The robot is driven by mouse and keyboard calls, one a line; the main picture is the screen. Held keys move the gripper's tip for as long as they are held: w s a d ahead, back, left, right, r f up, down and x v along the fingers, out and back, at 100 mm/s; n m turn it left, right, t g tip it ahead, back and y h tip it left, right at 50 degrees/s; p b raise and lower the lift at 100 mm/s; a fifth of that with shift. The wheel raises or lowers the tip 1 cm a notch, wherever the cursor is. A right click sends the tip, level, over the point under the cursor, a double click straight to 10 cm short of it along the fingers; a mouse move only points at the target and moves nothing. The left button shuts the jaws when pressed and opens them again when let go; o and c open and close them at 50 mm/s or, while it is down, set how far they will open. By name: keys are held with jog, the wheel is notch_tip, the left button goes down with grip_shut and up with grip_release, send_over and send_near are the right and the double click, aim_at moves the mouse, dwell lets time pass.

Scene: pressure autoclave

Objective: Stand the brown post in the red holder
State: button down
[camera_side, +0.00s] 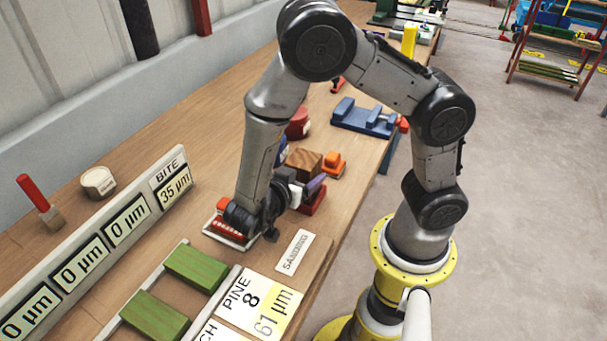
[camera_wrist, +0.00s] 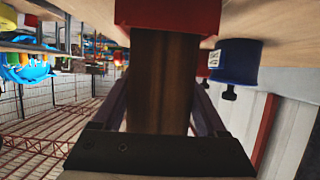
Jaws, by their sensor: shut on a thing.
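The brown post (camera_side: 304,160) stands roughly upright in my gripper (camera_side: 302,186), its top showing above the fingers in the side view. The red holder (camera_side: 314,202) is on the bench directly below the fingers. In the wrist view my gripper (camera_wrist: 163,95) is shut on the brown post (camera_wrist: 162,80), one finger on each side. The post's far end meets the red holder (camera_wrist: 167,14), whose edge covers that end. How deep the post sits in the holder cannot be told. My fingers and wrist hide the lower post in the side view.
An orange piece (camera_side: 333,163) sits just right of the post. A red round item (camera_side: 298,124) and a blue fixture (camera_side: 362,118) stand farther back. A blue cylinder (camera_wrist: 238,62) shows close by in the wrist view. Green blocks (camera_side: 196,265) lie in front, beside a gauge panel (camera_side: 127,219).

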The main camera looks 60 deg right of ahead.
jog(key=shift+f, duration=0.15)
grip_release()
